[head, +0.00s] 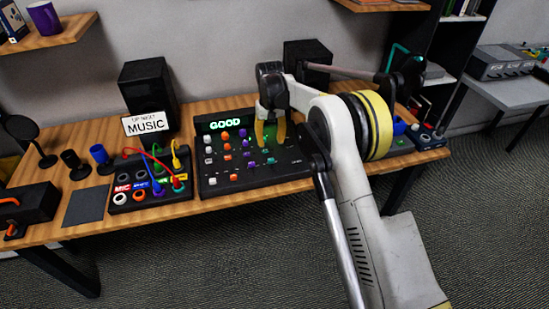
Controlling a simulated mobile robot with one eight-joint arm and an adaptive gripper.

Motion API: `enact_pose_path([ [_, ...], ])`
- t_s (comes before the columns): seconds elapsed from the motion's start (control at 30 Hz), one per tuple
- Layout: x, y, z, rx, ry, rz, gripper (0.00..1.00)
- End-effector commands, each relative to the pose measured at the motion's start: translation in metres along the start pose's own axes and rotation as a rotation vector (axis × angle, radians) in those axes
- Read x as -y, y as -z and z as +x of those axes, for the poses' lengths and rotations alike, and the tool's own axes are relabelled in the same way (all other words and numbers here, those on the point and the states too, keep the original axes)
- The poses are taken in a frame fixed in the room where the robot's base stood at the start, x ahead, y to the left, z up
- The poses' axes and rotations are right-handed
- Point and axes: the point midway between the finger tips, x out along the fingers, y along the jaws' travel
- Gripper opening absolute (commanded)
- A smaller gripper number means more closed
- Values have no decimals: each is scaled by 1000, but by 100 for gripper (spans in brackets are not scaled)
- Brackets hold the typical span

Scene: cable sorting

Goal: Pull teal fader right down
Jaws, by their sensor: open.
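A black mixer panel (215,185) with a lit green "GOOD" display (225,124) lies on the wooden desk. It carries several small white, orange and purple controls. My gripper (270,138) is over the right half of the panel, pointing down, with its two yellow fingers apart. A greenish patch shows on the panel between and just below the fingers. I cannot tell whether this is the teal fader, which is too small or partly hidden by the fingers. I cannot tell whether the fingertips touch the panel.
A small patch box (150,201) with colored cables stands left of the mixer. Black speakers (148,88) and a "MUSIC" sign (146,123) stand behind. A dark pad (86,206) lies at the left. My arm covers much of the desk's right side.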

Motion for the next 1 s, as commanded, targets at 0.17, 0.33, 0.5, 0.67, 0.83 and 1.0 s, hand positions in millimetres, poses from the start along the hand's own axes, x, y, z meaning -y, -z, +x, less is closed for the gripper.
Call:
enact_pose_path([
  [0.17, 0, 0, 37, -1, 0, 1, 43],
  [0.33, -1, 0, 70, -1, 0, 1, 43],
  [0.5, -1, 0, 91, -1, 0, 1, 43],
  [0.67, -1, 0, 98, -2, 0, 1, 43],
  [0.83, -1, 0, 98, -2, 0, 1, 43],
  [1.0, -1, 0, 98, -2, 0, 1, 14],
])
